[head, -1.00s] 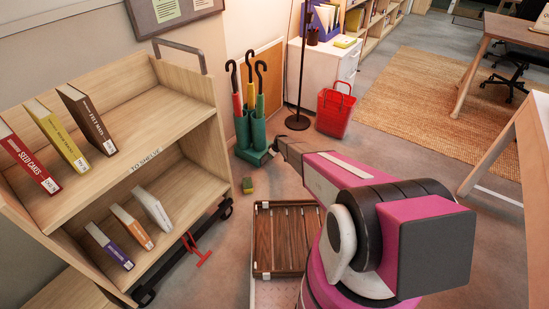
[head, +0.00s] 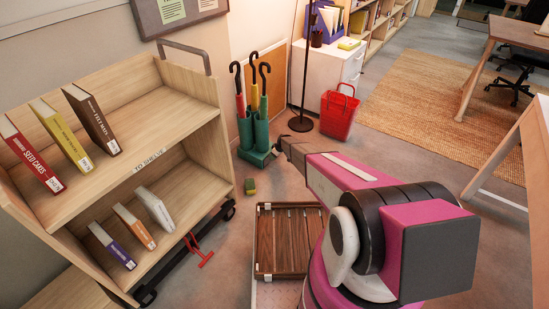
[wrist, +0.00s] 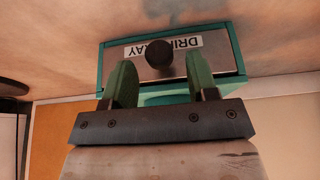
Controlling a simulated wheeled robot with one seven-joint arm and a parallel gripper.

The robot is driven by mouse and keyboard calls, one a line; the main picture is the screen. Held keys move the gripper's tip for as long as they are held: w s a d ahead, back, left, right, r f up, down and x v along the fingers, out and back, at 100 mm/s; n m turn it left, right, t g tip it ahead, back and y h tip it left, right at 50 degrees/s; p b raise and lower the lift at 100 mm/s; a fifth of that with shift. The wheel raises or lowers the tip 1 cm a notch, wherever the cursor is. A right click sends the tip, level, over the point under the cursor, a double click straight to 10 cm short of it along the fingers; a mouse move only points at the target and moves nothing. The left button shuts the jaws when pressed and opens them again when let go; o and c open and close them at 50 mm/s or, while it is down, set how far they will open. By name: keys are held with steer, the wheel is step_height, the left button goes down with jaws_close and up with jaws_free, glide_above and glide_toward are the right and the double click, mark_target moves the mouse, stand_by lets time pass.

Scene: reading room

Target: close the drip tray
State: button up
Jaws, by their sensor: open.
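The green umbrella stand (head: 254,131) stands by the wall, with several hook-handled umbrellas in it. In the wrist view, the drip tray (wrist: 213,62) shows a grey front with an upside-down label and a dark round knob (wrist: 159,54), in a green surround. My gripper (wrist: 160,70) is open, its two green fingers apart on either side of the knob in the picture. I cannot tell whether they touch the tray front, or how far the tray stands out. In the head view my arm's end reaches the stand's base, and the tray front is hidden.
A wooden book cart (head: 185,105) with several books stands at left. A slatted wooden crate (head: 262,245) lies on the floor in front, with a small green-yellow block (head: 249,187) beyond it. A red basket (head: 338,113) and a lamp pole stand behind right.

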steer(key=v, duration=0.9)
steer(key=shift+a+r, duration=0.1)
steer(key=s+d+r+m+g+h, duration=0.1)
steer(key=s+d+r+m, duration=0.2)
steer(key=s+r, duration=1)
steer(key=s+d+r+m+g+h, duration=0.1)
steer(key=s+d+r+m, duration=0.3)
steer(key=s+r, duration=1)
steer(key=s+d+r+m+h, duration=0.1)
steer(key=s+d+r+m, duration=0.2)
steer(key=s+r, duration=1)
steer(key=s+d, duration=0.3)
steer(key=s, duration=0.3)
steer(key=shift+s+r+m+g+h, duration=0.3)
steer(key=shift+s+m+g+h, duration=0.1)
